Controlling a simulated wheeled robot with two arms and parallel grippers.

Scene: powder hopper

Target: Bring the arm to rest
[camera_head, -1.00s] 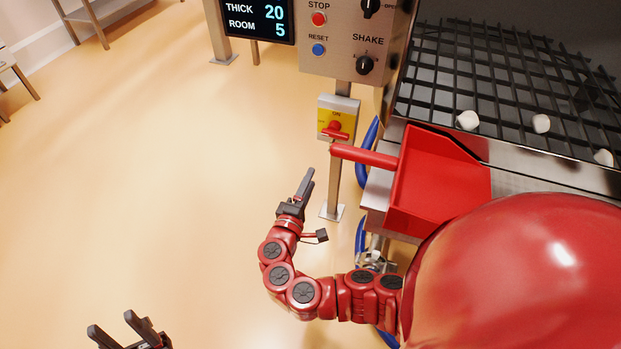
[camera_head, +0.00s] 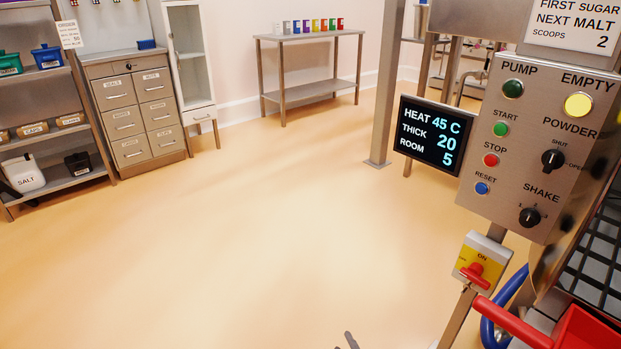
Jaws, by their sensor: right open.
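Only the fingertips of my right gripper (camera_head: 347,341) show, at the bottom edge of the head view. They are apart, with nothing seen between them. The rest of my right arm is below the picture. My left gripper is out of view. The fingertips are over the floor, left of the red-and-yellow switch (camera_head: 481,264) on its post and apart from it.
At the right are the control panel (camera_head: 530,150), a display (camera_head: 432,135) reading 45 C, a red scoop (camera_head: 585,335) and the hopper grid (camera_head: 600,235). Shelves, a drawer cabinet (camera_head: 135,110) and a table (camera_head: 310,60) stand behind. The middle floor is clear.

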